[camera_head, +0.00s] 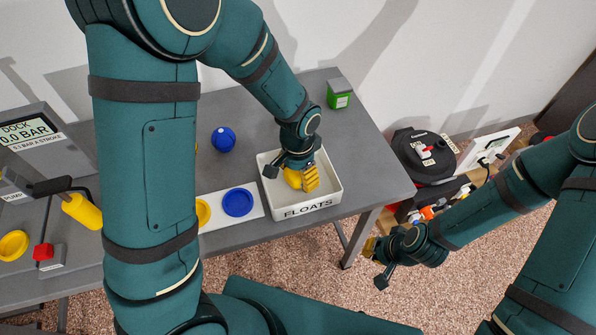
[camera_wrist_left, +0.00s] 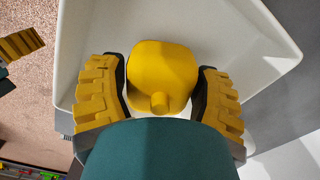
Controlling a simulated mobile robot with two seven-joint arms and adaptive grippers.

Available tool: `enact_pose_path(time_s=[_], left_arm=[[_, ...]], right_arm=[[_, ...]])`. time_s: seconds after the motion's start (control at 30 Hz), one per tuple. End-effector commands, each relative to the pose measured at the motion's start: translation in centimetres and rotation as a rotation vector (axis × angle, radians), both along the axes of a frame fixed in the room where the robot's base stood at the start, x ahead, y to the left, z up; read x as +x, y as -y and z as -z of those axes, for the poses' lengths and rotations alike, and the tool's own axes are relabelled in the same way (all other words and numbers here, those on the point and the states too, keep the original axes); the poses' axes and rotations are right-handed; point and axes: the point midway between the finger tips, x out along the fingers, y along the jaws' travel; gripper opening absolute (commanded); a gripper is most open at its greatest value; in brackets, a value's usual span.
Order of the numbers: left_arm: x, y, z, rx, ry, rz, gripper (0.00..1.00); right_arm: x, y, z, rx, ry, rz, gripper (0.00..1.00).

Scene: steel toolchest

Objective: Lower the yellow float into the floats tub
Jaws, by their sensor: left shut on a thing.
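The yellow float (camera_wrist_left: 162,75) is a rounded block with a small stub, held between the yellow ribbed fingers of my left gripper (camera_wrist_left: 163,90). The white floats tub (camera_head: 308,208) stands near the right front of the bench, with FLOATS on its front. In the head view my left gripper (camera_head: 301,179) points down inside the tub's outline, partly hiding the float (camera_head: 290,177). I cannot tell whether the float touches the tub floor. My right gripper (camera_head: 373,248) hangs off the bench's right front; its opening is unclear.
A blue ball-shaped float (camera_head: 223,139) stands on the bench left of the tub. A white plate with a blue disc (camera_head: 238,202) and a yellow disc (camera_head: 203,212) lies beside the tub. A green box (camera_head: 339,94) is at the back. A pump with a dock display (camera_head: 30,131) is at left.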

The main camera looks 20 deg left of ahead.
Motion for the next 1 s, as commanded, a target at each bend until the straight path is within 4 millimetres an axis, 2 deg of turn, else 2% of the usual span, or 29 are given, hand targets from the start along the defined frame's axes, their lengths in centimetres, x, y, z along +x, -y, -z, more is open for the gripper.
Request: enact_pose_path(time_s=[0.73,0.77,0.8,0.83,1.0], left_arm=[[0.00,0.00,0.72,0.000,0.000,0.000,0.28],[0.00,0.00,0.72,0.000,0.000,0.000,0.81],[0.00,0.00,0.72,0.000,0.000,0.000,0.95],[0.00,0.00,0.72,0.000,0.000,0.000,1.00],[-0.01,-0.01,0.72,0.000,0.000,0.000,1.00]], right_arm=[[0.00,0.00,0.55,0.000,0.000,0.000,0.00],[0.00,0.00,0.55,0.000,0.000,0.000,0.00],[0.00,0.00,0.55,0.000,0.000,0.000,0.00],[0.00,0.00,0.55,0.000,0.000,0.000,0.00],[0.00,0.00,0.55,0.000,0.000,0.000,0.00]])
